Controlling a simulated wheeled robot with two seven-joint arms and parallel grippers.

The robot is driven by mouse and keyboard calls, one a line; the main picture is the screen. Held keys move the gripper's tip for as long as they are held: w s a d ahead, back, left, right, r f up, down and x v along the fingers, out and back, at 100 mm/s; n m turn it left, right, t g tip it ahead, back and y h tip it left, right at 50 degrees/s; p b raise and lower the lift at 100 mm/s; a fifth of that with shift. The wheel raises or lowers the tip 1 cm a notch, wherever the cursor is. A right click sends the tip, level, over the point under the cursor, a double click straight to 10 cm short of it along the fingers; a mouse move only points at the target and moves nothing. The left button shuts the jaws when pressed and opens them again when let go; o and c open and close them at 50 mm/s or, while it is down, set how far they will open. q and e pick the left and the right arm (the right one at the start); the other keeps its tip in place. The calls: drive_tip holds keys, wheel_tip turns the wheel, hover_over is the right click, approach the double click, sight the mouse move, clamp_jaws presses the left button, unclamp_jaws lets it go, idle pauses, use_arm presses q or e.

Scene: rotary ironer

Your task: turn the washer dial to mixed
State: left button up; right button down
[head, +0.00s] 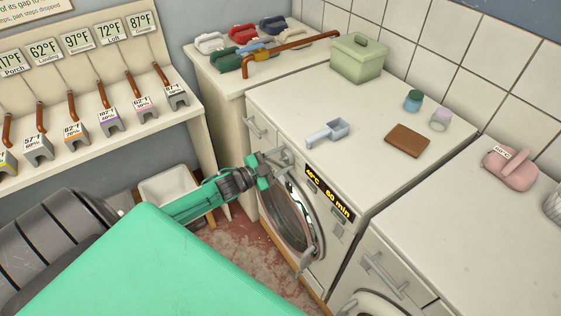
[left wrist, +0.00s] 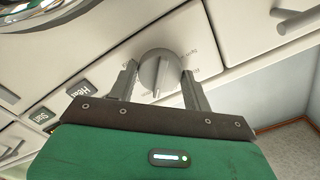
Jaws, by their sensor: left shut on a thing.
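The washer (head: 375,85) is white, with a round glass door (head: 291,222) and a lit display (head: 329,193) reading 40°C and 60 min. The grey round dial (left wrist: 158,72) with a raised ridge is on its front panel in the left wrist view. Small lettering around the dial is too small to read surely. My left gripper (head: 277,166) is at the upper left of the washer's front. In the left wrist view its two fingers (left wrist: 160,85) stand on either side of the dial, shut on it. In the head view the gripper mostly hides the dial. My right gripper is not in view.
On the washer stand a green box (head: 358,58), a grey scoop (head: 328,132), a brown block (head: 407,140) and small jars (head: 413,100). A second machine (head: 470,225) stands at the right. Irons and a shelf with temperature signs (head: 108,37) are at the left. A white bin (head: 168,187) is below.

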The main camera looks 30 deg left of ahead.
use_arm(q)
drive_tip(key=m+b, duration=0.3)
drive_tip(key=m, duration=0.6)
drive_tip(key=shift+m+b, duration=0.3)
idle(0.5)
drive_tip(key=o, duration=1)
drive_tip(key=shift+c, duration=0.2)
drive_tip(key=shift+s, duration=0.15)
